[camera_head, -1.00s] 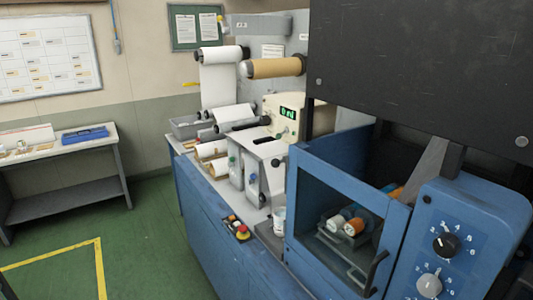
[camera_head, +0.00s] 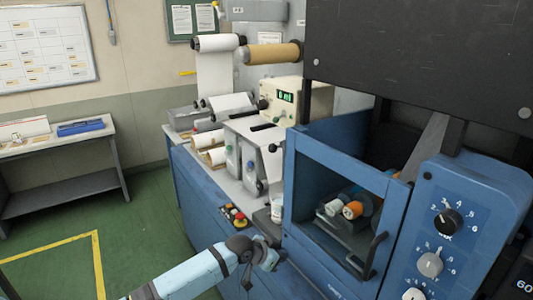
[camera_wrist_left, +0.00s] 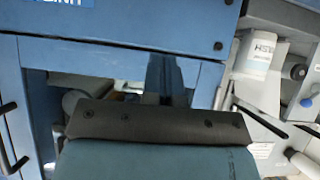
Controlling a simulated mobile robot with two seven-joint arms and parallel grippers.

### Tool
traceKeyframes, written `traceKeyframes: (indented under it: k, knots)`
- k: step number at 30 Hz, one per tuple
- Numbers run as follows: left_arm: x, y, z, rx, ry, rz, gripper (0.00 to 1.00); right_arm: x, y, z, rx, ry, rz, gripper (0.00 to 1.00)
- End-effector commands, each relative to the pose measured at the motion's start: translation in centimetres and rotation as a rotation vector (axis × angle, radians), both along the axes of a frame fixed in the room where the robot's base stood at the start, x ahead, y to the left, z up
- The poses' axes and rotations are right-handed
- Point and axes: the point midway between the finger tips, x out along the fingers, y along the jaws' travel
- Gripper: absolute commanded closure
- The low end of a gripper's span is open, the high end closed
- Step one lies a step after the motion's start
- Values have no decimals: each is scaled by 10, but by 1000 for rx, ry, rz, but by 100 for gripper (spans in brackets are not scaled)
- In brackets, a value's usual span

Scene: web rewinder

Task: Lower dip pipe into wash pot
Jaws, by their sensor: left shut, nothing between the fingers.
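The wash pot (camera_head: 277,210) is a small white pot on the bench ledge, just left of the blue guarded cabinet. It shows larger at the upper right of the left wrist view (camera_wrist_left: 258,52), its lettering upside down. I cannot pick out the dip pipe with certainty; a dark knob on a grey part (camera_head: 273,148) stands above the pot. My left gripper (camera_head: 272,261) is shut and empty, in front of the bench side, below and apart from the pot. My right gripper is out of view.
The blue cabinet (camera_head: 340,160) with its window frame and dark handle (camera_head: 374,255) is close on the right. A red emergency button (camera_head: 240,219) sits on the ledge left of the pot. Green floor (camera_head: 140,240) is open at left.

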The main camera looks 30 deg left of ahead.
Motion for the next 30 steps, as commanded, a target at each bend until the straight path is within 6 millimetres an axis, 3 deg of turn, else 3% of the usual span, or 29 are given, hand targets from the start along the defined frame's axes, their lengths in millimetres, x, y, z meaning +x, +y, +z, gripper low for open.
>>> traceKeyframes:
  k: [1,5,6,9,12,15,18,21,30]
  knots:
    - [28,23,28,15,-10,2,100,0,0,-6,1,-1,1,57]
    - [78,76,107,20,-5,6,100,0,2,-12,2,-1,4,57]
    - [90,93,134,18,-5,10,100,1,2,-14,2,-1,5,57]
    - [108,134,203,7,-10,19,100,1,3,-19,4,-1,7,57]
    - [114,167,264,-12,-18,25,100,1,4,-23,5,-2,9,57]
    - [113,192,311,-32,-26,28,100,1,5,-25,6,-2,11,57]
    - [109,207,341,-47,-31,27,100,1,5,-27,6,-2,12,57]
    - [107,213,355,-54,-35,27,100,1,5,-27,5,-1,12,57]
    - [106,214,357,-57,-35,26,100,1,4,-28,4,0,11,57]
